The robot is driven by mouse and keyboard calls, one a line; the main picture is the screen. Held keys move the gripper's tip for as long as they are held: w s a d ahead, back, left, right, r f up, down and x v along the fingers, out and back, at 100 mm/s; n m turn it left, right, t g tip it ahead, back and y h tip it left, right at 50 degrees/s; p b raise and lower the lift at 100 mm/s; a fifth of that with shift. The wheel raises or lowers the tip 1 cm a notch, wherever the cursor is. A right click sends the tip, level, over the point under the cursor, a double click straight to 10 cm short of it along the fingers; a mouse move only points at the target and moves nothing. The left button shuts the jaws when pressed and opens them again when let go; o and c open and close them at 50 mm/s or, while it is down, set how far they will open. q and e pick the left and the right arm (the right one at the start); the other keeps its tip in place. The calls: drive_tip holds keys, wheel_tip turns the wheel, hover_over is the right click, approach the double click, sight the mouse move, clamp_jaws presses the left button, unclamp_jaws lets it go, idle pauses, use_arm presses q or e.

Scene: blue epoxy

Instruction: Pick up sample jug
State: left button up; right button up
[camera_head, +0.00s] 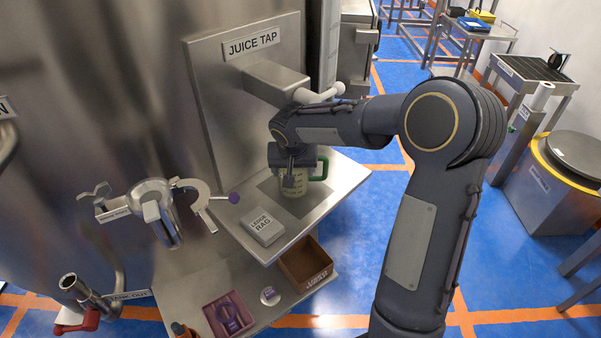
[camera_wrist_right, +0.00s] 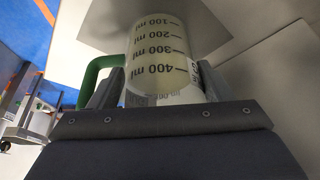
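The sample jug (camera_head: 294,186) is a clear jug with a green handle and pale contents. It stands on the steel shelf below the juice tap, partly hidden by my right gripper (camera_head: 293,172). In the right wrist view, the jug (camera_wrist_right: 160,60) shows its ml scale, with the green handle at the left. The fingers of my right gripper (camera_wrist_right: 162,88) stand on both sides of the jug's upper part. They are very close to its walls, and I cannot tell whether they press on it. My left gripper is not in view.
The juice tap (camera_head: 275,83) with its white handle is just above my right wrist. A box labelled liquid rag (camera_head: 262,227) lies on the shelf (camera_head: 330,195) beside the jug. A purple-knobbed clamp (camera_head: 205,198) is at the left. Below are a brown box (camera_head: 303,262) and a purple tray (camera_head: 228,314).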

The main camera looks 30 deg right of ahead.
drive_tip(key=c, duration=0.7)
drive_tip(key=shift+c, duration=0.9)
drive_tip(key=shift+r, duration=0.15)
